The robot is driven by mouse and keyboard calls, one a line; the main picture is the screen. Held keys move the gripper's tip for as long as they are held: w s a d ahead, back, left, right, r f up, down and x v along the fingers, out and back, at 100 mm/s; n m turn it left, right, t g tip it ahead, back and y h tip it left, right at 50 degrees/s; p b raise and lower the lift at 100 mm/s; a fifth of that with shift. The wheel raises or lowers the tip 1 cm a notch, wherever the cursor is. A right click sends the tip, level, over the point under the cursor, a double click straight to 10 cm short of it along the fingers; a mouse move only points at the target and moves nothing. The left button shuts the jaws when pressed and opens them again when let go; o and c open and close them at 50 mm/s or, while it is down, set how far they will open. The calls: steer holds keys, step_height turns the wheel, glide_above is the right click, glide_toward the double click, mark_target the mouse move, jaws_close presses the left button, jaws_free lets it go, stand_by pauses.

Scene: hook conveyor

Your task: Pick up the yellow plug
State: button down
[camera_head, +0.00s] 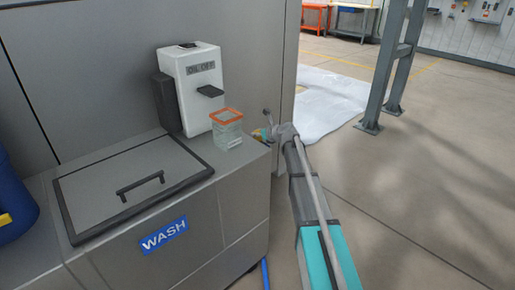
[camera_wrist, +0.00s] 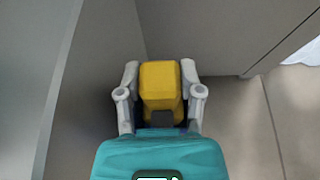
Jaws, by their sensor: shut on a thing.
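The yellow plug (camera_wrist: 160,82) sits between the two fingers of my gripper (camera_wrist: 161,95) in the wrist view. The fingers press on its left and right sides, so my gripper is shut on it. Grey walls stand close around the plug in that view. In the head view my gripper (camera_head: 270,133) is at the right end of the wash cabinet, partly hidden behind its corner. Only a small yellowish patch shows there, too small to tell clearly.
The grey wash cabinet (camera_head: 240,205) has a lid with a handle (camera_head: 140,185). A white dispenser (camera_head: 197,85) and a clear container with an orange rim (camera_head: 227,130) stand on it, near my gripper. A blue drum (camera_head: 14,205) is at the left. The floor at right is open, with a steel post (camera_head: 390,70) behind.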

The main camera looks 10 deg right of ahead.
steer(key=shift+r, duration=0.1)
stand_by(0.3)
step_height(320, 180, up, 10)
steer(key=p, duration=1)
stand_by(0.6)
